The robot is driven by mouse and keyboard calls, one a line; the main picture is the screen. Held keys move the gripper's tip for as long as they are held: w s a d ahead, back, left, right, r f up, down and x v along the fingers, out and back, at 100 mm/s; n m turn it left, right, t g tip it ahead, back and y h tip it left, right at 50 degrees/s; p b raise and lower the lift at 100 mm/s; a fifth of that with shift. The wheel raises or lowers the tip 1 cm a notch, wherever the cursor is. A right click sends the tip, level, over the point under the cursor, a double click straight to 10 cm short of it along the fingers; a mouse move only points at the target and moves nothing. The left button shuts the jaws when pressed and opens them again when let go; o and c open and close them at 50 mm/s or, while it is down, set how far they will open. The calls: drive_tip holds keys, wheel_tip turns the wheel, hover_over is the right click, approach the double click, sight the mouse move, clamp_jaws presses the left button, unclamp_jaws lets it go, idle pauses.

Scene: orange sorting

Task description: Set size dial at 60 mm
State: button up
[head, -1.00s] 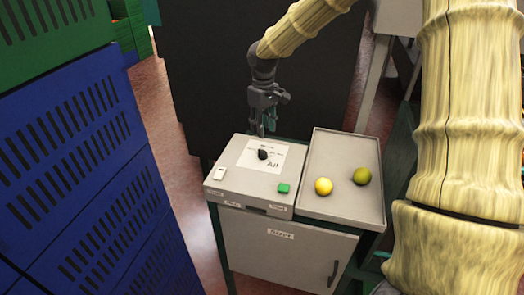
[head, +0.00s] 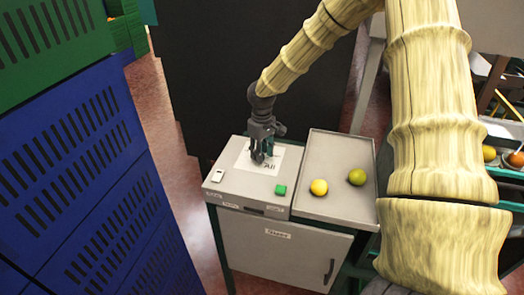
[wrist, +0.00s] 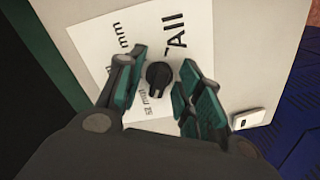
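The size dial is a black round knob (wrist: 159,75) with a light pointer mark, on a white printed label (wrist: 120,50) on top of the grey control box (head: 233,184). In the head view my gripper (head: 262,158) is over the label and hides the knob.
A green button (head: 281,190) and a white switch (head: 217,175) sit on the box's front part. A grey tray (head: 335,148) beside it holds a yellow fruit (head: 319,187) and a green one (head: 357,177). Blue crates (head: 75,150) stand at the left.

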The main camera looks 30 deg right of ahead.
clamp_jaws()
drive_tip(key=shift+m, duration=0.4)
drive_tip(key=m, duration=0.4)
drive_tip(key=shift+w+a+m, duration=0.1)
drive_tip(key=shift+a+m, duration=0.1)
drive_tip(key=shift+m, duration=0.1)
drive_tip(key=m, duration=0.5)
drive_tip(key=shift+w+a+r, duration=0.1)
drive_tip(key=shift+a, duration=0.05)
drive_tip(key=m+p, duration=0.1)
drive_tip(key=m, duration=0.5)
drive_tip(key=shift+w+a+m, duration=0.1)
drive_tip(key=shift+w+m, duration=0.05)
drive_tip(key=shift+m, duration=0.25)
drive_tip(key=m, duration=0.2)
drive_tip(key=m+p, duration=0.1)
drive_tip(key=m, duration=0.1)
drive_tip(key=m+p, duration=0.1)
drive_tip(key=m, duration=0.1)
drive_tip(key=shift+w+m, duration=0.25)
drive_tip(key=shift+m, duration=0.05)
